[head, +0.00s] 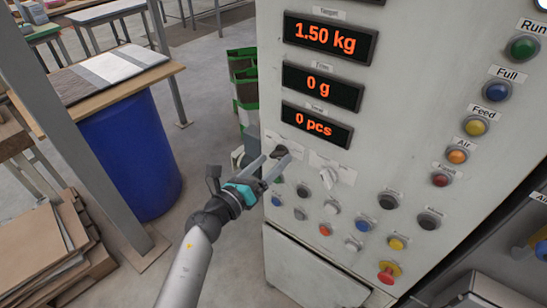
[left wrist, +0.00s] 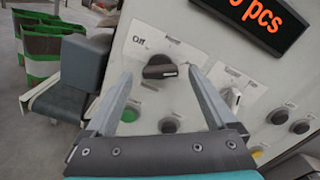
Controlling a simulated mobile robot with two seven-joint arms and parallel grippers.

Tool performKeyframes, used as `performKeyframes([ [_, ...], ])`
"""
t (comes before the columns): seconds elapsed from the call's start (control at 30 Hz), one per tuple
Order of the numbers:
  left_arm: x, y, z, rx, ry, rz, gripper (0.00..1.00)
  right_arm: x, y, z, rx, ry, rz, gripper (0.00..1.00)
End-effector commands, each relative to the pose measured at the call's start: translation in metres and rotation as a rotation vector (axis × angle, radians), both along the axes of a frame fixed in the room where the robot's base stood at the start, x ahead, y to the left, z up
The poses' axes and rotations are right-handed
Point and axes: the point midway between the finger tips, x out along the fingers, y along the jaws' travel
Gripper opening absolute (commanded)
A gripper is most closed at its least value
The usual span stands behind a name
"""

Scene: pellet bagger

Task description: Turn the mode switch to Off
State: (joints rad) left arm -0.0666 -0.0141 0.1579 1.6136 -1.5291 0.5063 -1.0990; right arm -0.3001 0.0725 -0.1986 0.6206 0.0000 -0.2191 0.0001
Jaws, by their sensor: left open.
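The mode switch (head: 281,152) is a black knob on the pale grey panel, below the "0 pcs" display. In the left wrist view the knob (left wrist: 160,67) lies roughly sideways, with a pale mark toward its right end. The word "Off" is printed at its upper left; the other labels around it are too small or covered to read. My left gripper (head: 270,163) is open in front of the knob. In the left wrist view its fingers (left wrist: 158,84) stand either side of the knob, apparently without gripping it. My right gripper is out of view.
A white rotary switch (head: 328,177) sits just right of the mode switch. Several buttons and a red emergency stop (head: 388,272) lie below. A blue barrel (head: 130,155) and a table stand left of the panel, and green-and-white bags (head: 243,85) behind its left edge.

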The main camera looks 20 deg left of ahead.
Motion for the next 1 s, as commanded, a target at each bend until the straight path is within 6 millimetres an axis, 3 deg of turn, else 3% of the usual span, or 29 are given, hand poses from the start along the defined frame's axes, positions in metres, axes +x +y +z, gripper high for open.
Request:
performKeyframes([
  [0.2,0.0136,-0.0049,0.0001,0.000,0.000,0.000,0.90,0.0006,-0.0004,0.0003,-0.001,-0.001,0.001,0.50],
  [0.5,0.0147,-0.0053,-0.0002,0.000,0.001,-0.001,0.90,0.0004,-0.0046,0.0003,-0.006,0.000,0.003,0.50],
  [1.0,0.0144,-0.0051,-0.0003,0.000,0.001,-0.001,0.34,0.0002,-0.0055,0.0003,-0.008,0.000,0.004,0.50],
])
